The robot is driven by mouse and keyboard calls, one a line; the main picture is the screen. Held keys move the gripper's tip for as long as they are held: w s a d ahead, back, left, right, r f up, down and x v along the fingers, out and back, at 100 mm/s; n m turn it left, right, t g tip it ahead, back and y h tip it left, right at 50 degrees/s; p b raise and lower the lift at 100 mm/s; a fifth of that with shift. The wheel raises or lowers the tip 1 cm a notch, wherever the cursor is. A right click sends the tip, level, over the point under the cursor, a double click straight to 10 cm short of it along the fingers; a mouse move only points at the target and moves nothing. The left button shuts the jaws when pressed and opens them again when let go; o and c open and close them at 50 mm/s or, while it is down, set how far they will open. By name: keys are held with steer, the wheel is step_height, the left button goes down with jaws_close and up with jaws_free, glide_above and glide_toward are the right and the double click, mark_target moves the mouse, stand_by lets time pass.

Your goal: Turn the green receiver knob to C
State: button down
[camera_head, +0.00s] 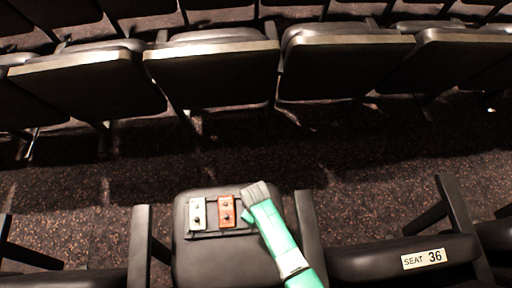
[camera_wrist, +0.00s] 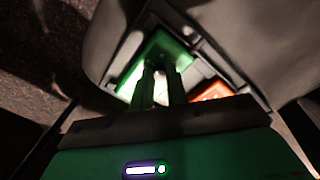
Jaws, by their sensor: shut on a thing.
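The green receiver (camera_wrist: 163,48) shows in the wrist view, under and around my fingertips. My gripper (camera_wrist: 160,72) points down at it with its two fingers close together, shut on its knob. The knob is hidden between the fingers, so its pointer and the letter marks cannot be read. In the head view, my gripper (camera_head: 258,193) is over the right end of the row of receivers and covers most of the green one.
An orange receiver (camera_head: 226,211) and a white receiver (camera_head: 197,213) stand left of my gripper on a dark seat (camera_head: 215,265). Armrests flank this seat. Rows of seats stand behind. A "SEAT 36" label (camera_head: 423,259) is on the seat at right.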

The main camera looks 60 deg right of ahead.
steer(key=m+p, duration=0.3)
steer(key=m, duration=0.3)
steer(key=shift+r+m, duration=0.1)
steer(key=shift+m, duration=0.2)
steer(key=m+p, duration=0.1)
steer(key=m, duration=0.5)
steer(key=shift+p, duration=0.3)
steer(key=m, duration=0.4)
steer(key=shift+m+p, duration=0.3)
steer(key=shift+p, duration=0.05)
steer(key=shift+m, duration=1.6)
steer(key=c, duration=1.4)
jaws_free()
steer(key=shift+o, duration=0.2)
